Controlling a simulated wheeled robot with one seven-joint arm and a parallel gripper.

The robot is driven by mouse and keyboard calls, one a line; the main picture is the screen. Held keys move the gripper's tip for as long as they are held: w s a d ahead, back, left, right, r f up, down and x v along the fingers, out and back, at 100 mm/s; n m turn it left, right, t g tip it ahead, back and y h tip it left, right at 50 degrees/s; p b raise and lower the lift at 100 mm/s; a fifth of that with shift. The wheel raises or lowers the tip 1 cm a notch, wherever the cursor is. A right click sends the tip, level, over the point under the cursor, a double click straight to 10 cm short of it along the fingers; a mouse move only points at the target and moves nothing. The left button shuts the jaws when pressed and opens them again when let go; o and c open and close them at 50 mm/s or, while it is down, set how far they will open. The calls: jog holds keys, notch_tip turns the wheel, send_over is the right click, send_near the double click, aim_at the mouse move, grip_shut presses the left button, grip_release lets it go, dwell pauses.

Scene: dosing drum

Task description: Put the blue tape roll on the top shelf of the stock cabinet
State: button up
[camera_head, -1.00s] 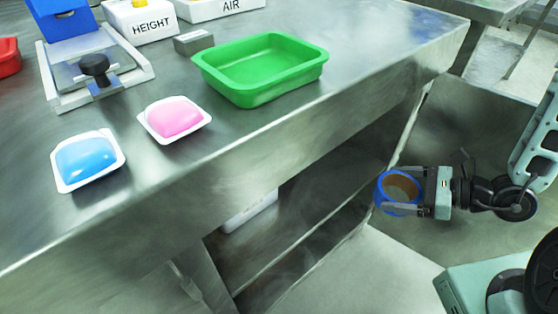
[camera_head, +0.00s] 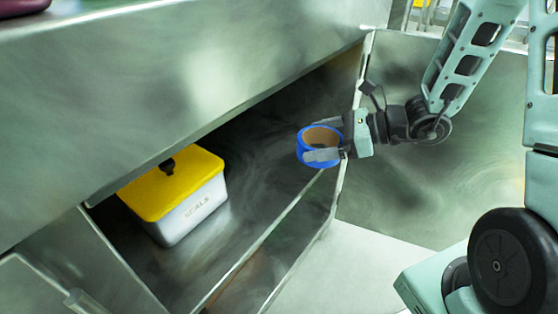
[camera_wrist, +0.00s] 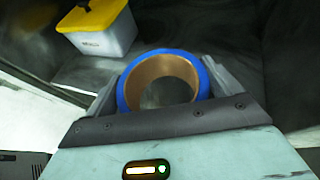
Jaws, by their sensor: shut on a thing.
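The blue tape roll (camera_head: 303,158) is a blue ring with a brown core. My gripper (camera_head: 322,147) is shut on it and holds it in the air at the open front of the stock cabinet. In the wrist view the roll (camera_wrist: 205,82) sits between the two grey fingers, and its core opening faces the camera. The cabinet's top shelf (camera_head: 245,215) is a metal board under the worktop, behind and left of the roll in the head view. I cannot tell whether the roll is past the shelf's front edge.
A white box with a yellow lid and black knob, marked SEALS (camera_head: 190,212), stands on the shelf at the left. It also shows in the wrist view (camera_wrist: 100,30). The shelf right of it is bare. An open cabinet door (camera_head: 430,140) stands at the right. The worktop overhangs above.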

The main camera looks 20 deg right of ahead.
jog(key=b, duration=0.3)
send_over(279, 160)
jog(key=shift+d+f+b, duration=0.15)
jog(key=shift+f+b, duration=0.15)
jog(key=shift+f, duration=0.4)
notch_tip(279, 160, down, 6)
jog(key=b, duration=0.4)
jog(key=shift+s+r, duration=0.1)
jog(key=shift+w+r, duration=0.15)
jog(key=shift+w, duration=0.05)
